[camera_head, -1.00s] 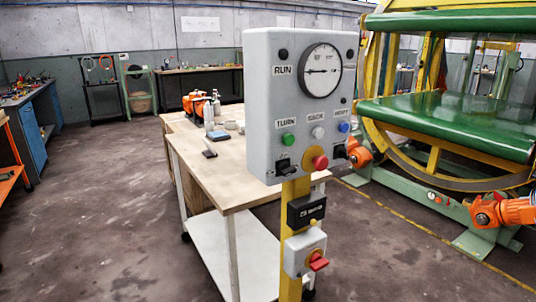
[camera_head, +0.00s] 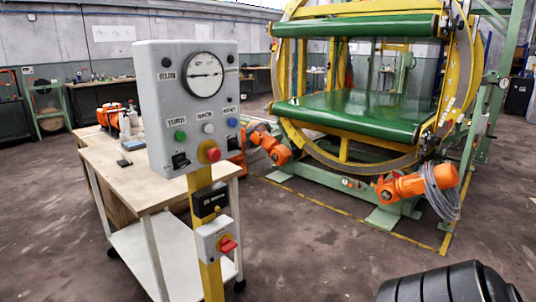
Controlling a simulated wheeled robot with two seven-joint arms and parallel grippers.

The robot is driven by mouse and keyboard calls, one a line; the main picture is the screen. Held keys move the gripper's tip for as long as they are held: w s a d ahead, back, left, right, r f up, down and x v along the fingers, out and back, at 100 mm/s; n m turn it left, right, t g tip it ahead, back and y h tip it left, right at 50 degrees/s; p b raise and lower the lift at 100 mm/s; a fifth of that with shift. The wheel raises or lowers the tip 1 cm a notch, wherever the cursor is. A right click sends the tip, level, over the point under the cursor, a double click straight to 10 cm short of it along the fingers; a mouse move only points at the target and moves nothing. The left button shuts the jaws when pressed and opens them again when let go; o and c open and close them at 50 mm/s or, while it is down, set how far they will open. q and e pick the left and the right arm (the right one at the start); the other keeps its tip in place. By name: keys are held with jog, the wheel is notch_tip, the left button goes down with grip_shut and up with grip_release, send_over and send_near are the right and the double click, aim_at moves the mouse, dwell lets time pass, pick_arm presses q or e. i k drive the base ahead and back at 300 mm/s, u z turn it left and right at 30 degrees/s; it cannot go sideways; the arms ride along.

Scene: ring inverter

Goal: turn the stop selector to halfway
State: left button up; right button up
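The grey control panel (camera_head: 188,105) stands on a yellow post left of the middle. It carries a round dial (camera_head: 203,73), green, white and blue buttons, and a red button (camera_head: 213,154). A black selector-like knob (camera_head: 180,160) is at its lower left, and another black knob (camera_head: 233,142) is at its lower right. Their small labels are too blurred to read, so I cannot tell which is the stop selector or its exact setting. A red handle (camera_head: 228,244) sits on a grey box lower on the post. Neither of my grippers is in view.
A wood-topped table (camera_head: 140,185) stands behind and left of the post. A large yellow and green ring machine (camera_head: 350,112) with orange motors fills the back right. A black ribbed object (camera_head: 450,285) is at the bottom right. Floor in front of the machine is open.

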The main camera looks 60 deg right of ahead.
aim_at(233, 144)
jog(key=k, duration=0.3)
jog(key=z, duration=1.05)
